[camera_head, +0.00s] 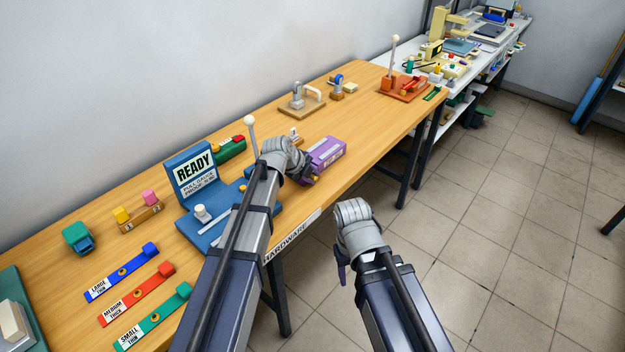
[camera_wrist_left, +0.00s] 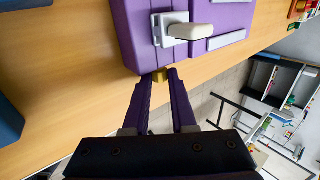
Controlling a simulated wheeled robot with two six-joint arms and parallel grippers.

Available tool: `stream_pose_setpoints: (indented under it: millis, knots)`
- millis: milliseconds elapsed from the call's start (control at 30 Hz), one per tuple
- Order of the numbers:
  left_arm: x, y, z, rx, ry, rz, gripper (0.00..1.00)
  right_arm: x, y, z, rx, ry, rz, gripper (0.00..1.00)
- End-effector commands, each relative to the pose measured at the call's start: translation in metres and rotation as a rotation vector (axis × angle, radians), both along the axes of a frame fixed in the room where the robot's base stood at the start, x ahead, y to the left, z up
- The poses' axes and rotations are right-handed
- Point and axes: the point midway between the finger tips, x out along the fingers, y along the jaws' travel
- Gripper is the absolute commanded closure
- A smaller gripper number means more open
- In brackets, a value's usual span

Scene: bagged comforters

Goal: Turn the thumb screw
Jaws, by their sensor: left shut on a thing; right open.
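The purple box (camera_head: 325,152) stands on the wooden table near its front edge. In the left wrist view the purple box (camera_wrist_left: 200,42) carries a pale lever on a white plate (camera_wrist_left: 190,32). A small brass-coloured thumb screw (camera_wrist_left: 160,74) sticks out of its near side. My left gripper (camera_head: 313,180) is at that side, and its purple fingers (camera_wrist_left: 160,84) are shut on the screw; the fingertips partly hide it. My right gripper (camera_head: 341,277) hangs in front of the table over the floor, open and empty, away from the box.
A blue fixture with a READY sign (camera_head: 195,172) and a white-knobbed lever (camera_head: 251,135) stand left of the box. Blue, red and green strips (camera_head: 137,293) lie at the front left. Wooden-based clamps (camera_head: 300,105) stand behind. Bare tabletop (camera_head: 375,115) lies right of the box.

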Motion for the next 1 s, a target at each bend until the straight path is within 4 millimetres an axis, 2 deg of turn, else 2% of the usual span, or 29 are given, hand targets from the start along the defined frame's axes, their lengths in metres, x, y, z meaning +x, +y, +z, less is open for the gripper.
stream_pose_setpoints:
  millis: [200, 700, 733, 967, 1000]
  knots:
    - [-0.0036, 0.0006, -0.0028, -0.033, -0.042, -0.003, 1.0, 0.0, 0.0, -0.0099, 0.0, 0.0, 0.0, 0.45]
    - [-0.0031, 0.0006, -0.0013, -0.042, -0.054, -0.004, 1.0, 0.0, 0.0, -0.0105, 0.0, 0.0, 0.0, 0.45]
    - [-0.003, 0.0006, -0.0013, -0.042, -0.054, -0.004, 0.72, 0.0, 0.0, -0.0105, 0.0, 0.0, 0.0, 0.45]
    - [-0.0023, 0.0006, -0.001, -0.042, -0.055, -0.003, 0.46, 0.0, 0.0, -0.0103, 0.0, 0.0, 0.0, 0.45]
    - [-0.0023, 0.0006, -0.001, -0.042, -0.055, -0.003, 0.45, 0.0, 0.0, -0.0103, 0.0, 0.0, 0.0, 0.45]
